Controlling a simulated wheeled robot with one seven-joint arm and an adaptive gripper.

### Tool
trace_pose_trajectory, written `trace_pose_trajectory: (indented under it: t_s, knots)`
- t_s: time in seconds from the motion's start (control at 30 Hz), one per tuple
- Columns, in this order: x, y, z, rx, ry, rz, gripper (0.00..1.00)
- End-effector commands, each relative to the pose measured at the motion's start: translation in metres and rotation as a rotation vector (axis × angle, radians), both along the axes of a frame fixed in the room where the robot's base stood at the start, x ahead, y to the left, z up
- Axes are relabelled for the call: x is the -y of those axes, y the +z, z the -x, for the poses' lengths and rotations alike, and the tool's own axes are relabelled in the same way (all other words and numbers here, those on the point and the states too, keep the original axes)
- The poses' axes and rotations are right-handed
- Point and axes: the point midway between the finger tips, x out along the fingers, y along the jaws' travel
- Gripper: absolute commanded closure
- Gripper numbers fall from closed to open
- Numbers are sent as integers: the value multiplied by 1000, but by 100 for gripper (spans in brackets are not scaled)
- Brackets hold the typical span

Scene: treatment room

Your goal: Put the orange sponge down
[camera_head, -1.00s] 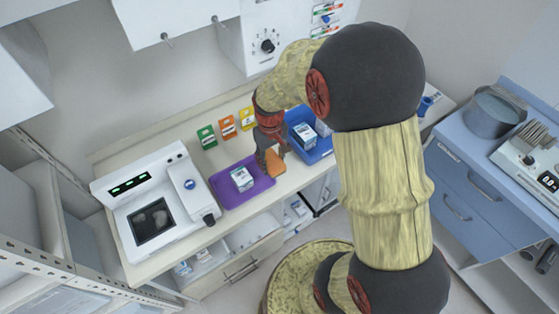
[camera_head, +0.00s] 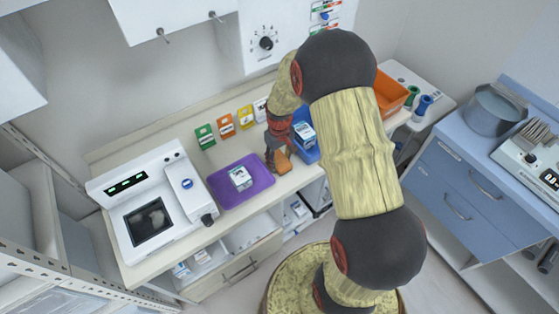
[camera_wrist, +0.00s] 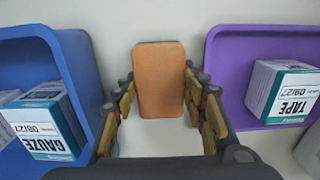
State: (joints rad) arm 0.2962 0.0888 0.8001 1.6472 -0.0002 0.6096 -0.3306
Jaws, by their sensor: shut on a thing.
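The orange sponge (camera_head: 284,164) is a flat rounded block. My gripper (camera_head: 277,158) is shut on it, between the purple tray (camera_head: 262,185) and the blue tray (camera_head: 311,154). In the wrist view the sponge (camera_wrist: 159,82) stands out between the two fingers of my gripper (camera_wrist: 160,100), over pale counter. The blue tray (camera_wrist: 78,62) is on its left and the purple tray (camera_wrist: 222,75) on its right. I cannot tell whether the sponge touches the counter.
A tape box (camera_head: 240,178) lies in the purple tray and a gauze box (camera_head: 304,134) in the blue tray. A white device (camera_head: 150,210) stands at the left. An orange bin (camera_head: 391,92) is at the right.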

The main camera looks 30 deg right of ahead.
Motion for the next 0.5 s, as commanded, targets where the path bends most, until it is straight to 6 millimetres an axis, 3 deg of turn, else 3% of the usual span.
trace_pose_trajectory:
  t_s: [0.27, 0.3, 0.5]
  knots:
    - [0, -3, 0, 0, 0, 0, 81]
    - [0, -2, 0, 1, 0, 0, 56]
    - [0, -2, 0, 1, 0, 0, 45]
